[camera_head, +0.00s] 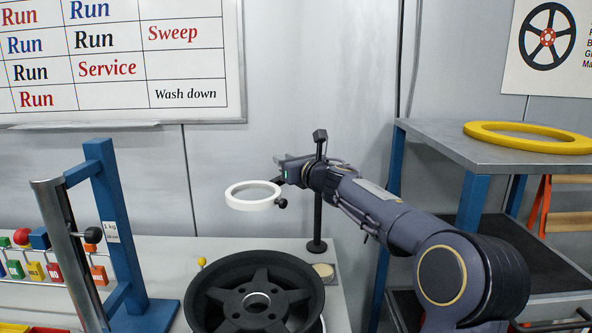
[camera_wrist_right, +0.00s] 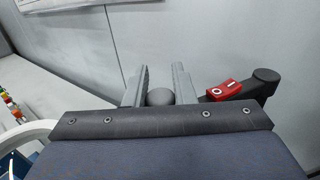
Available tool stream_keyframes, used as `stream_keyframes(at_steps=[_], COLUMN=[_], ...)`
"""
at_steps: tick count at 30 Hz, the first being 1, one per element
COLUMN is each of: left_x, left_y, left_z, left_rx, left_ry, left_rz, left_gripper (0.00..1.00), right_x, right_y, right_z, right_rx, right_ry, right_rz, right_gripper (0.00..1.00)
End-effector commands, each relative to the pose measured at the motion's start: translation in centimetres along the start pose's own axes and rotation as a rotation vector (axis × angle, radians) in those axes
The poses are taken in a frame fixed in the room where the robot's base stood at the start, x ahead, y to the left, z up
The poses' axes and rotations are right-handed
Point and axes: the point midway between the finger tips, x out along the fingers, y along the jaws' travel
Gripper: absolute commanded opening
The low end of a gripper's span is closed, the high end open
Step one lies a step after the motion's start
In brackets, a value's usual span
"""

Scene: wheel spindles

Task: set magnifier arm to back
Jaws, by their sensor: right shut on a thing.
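The magnifier is a white ring (camera_head: 238,203) held above the bench, left of a dark upright post (camera_head: 318,210). A small dark ball (camera_head: 281,203) shows at the ring's lower right in the head view. My right gripper (camera_head: 281,163) is at the magnifier's arm, just above and right of the ring. In the right wrist view a dark round knob (camera_wrist_right: 160,97) sits between the fingers of my right gripper, which is shut on it. Part of the white ring (camera_wrist_right: 28,130) shows at the left there. Most of the magnifier's arm is hidden. My left gripper is out of view.
A black spoked wheel (camera_head: 222,275) lies on the bench below the ring. A blue stand (camera_head: 112,215) with a grey post is at the left. A blue-legged trolley (camera_head: 430,133) with a yellow ring (camera_head: 480,131) stands at the right. A red switch (camera_wrist_right: 221,90) is right of the fingers.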

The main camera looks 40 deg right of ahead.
Motion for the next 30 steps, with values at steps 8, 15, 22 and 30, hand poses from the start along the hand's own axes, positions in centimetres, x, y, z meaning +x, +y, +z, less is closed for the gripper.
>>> stream_keyframes(at_steps=[8, 15, 22, 30], left_x=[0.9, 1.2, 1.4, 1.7], left_y=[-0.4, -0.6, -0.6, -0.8], left_z=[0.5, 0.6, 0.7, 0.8], left_rx=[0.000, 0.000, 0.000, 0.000], left_ry=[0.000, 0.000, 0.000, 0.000], left_rz=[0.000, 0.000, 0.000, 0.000], left_gripper=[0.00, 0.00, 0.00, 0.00], right_x=[1.6, 2.2, 2.8, 3.6], right_y=[0.7, 0.6, 0.8, 0.9], right_z=[0.0, 0.0, 0.1, 0.1], right_rx=[0.001, 0.001, 0.000, 0.000], right_ry=[-0.002, -0.001, -0.002, -0.003], right_rz=[-0.096, -0.147, -0.184, -0.239], right_gripper=[0.00, 0.00, 0.00, 0.00])
